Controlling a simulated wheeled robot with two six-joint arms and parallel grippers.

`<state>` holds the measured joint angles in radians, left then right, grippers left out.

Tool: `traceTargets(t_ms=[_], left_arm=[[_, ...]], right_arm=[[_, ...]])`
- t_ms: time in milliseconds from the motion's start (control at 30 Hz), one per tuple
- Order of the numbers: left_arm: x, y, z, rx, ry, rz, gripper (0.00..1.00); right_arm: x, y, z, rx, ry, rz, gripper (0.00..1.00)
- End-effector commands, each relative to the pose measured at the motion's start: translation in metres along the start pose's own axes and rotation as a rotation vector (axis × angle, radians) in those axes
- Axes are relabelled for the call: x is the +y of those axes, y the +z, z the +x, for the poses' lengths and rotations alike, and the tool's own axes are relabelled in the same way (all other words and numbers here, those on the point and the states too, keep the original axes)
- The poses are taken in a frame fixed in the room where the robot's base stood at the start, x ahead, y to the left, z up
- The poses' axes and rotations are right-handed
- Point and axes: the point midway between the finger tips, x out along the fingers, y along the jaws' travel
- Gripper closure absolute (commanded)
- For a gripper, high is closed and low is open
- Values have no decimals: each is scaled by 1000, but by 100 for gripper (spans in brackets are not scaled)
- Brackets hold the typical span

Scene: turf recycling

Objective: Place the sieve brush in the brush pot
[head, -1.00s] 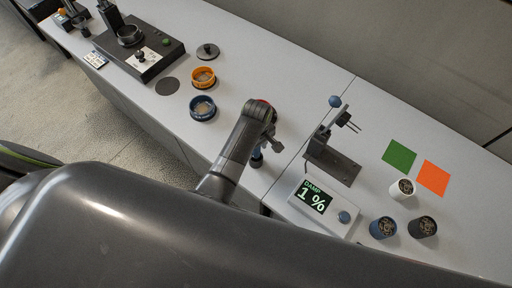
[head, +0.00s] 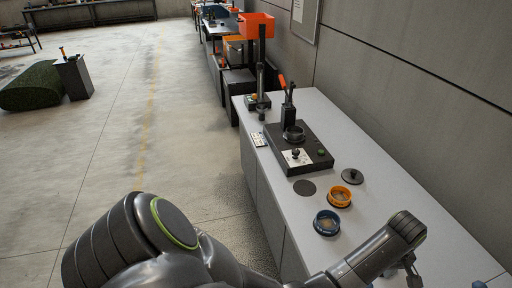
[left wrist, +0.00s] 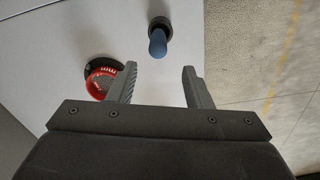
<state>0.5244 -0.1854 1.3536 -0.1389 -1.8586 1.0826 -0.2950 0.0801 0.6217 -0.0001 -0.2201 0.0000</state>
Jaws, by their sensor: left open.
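In the left wrist view my left gripper (left wrist: 160,65) is open, with nothing between its fingers. Just beyond the fingertips a blue rounded handle (left wrist: 158,43), which looks like the sieve brush, stands up from a dark round thing (left wrist: 161,22) that looks like the brush pot. The bristles are hidden, and I cannot tell how deep the brush sits. The gripper does not touch the handle. In the head view my left gripper (head: 411,272) hangs over the bench near the lower edge, its fingers unclear. My right gripper is out of view.
A red sieve (left wrist: 101,82) lies beside the left finger. Along the bench (head: 400,200) are a blue sieve (head: 327,223), an orange sieve (head: 339,196), a dark lid (head: 352,176), a dark disc (head: 304,188) and a black machine (head: 310,155). Open floor lies left.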

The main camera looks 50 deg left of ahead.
Motion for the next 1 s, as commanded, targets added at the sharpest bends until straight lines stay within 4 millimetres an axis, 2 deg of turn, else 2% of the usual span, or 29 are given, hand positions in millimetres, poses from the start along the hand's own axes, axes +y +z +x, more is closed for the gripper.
traceTargets(t_ms=[133,233,400,567,667,767,967,1000], left_arm=[[-2,-11,4,42,77,26,55],[-6,-32,5,133,208,79,55],[-18,-66,-11,355,425,192,55],[-35,-85,-22,526,525,282,55],[-47,-92,-16,603,545,336,55],[-62,-94,9,646,528,396,55],[-104,-83,103,601,418,504,55],[-115,-78,125,582,393,522,55]], right_arm=[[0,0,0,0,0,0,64],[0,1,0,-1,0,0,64],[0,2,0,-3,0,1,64],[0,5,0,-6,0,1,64],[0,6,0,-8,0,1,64],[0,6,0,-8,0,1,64],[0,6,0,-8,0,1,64],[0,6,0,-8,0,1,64]])
